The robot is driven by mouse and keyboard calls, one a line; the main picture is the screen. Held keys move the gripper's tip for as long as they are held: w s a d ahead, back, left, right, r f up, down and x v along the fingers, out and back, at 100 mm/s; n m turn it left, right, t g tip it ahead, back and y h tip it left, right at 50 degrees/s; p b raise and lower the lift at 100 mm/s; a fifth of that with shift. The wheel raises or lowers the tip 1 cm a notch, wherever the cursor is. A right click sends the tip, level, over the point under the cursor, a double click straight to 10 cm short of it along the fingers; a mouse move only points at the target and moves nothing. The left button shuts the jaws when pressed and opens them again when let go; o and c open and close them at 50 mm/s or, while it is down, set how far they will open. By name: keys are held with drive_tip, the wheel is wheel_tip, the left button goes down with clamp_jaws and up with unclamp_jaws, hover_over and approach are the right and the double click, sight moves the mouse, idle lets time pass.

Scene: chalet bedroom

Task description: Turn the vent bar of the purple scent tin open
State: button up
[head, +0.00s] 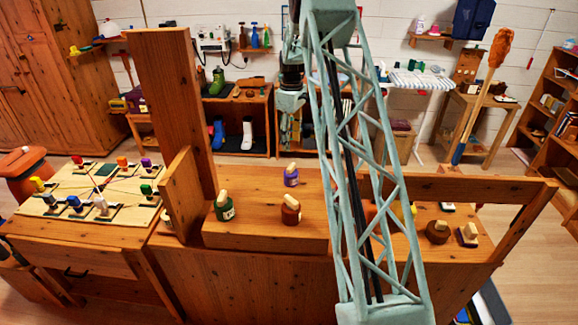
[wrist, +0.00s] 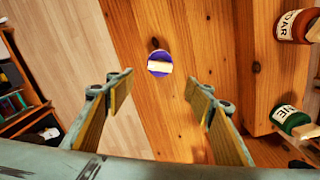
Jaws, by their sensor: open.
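The purple scent tin (head: 291,179) stands upright on the wooden bench in the head view, with a pale bar on top. In the wrist view the purple tin (wrist: 154,56) is seen from above. Its cream vent bar (wrist: 160,67) lies across the top, running roughly left to right in the picture. My gripper (wrist: 160,92) is open, its two yellow-padded fingers spread wide. The tin appears beyond the fingertips, roughly centred between them, and nothing is held. In the head view my arm's lattice link hides part of the bench.
A green tin (head: 224,209) and a brown tin (head: 291,212) stand in front of the purple one; both show at the wrist view's right. A tall wooden post (head: 172,100) rises to the left. More small items, including a brown tin (head: 437,233), stand on the right.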

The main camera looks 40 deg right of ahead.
sight(291, 166)
drive_tip(key=shift+f, duration=0.1)
drive_tip(key=shift+f+p, duration=0.3)
drive_tip(key=shift+f, duration=6.5)
drive_tip(key=shift+c, duration=0.2)
drive_tip(key=c, duration=0.8)
